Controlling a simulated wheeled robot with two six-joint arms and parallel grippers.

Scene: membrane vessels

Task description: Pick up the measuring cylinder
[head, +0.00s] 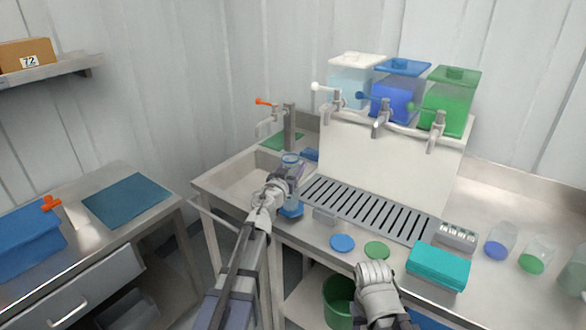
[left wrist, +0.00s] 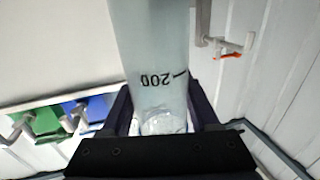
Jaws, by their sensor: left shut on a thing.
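The clear measuring cylinder (head: 291,209) with a blue rim and blue base stands upright at the counter's left part, near the sink. My left gripper (head: 291,187) is shut around its upper body and hides part of it. In the left wrist view the cylinder (left wrist: 152,45) fills the gap between the dark fingers (left wrist: 160,115), with an upside-down "200" mark. Whether its base touches the counter I cannot tell. My right gripper (head: 375,272) is over the counter's front edge, apart from the cylinder; its fingertips are hidden from this angle.
A slotted drain grate (head: 365,205) lies right of the cylinder, below white, blue and green tanks (head: 447,110) with taps. Blue and green discs (head: 342,242) and a teal box (head: 438,267) are near the front. The sink (head: 238,182) is at the left.

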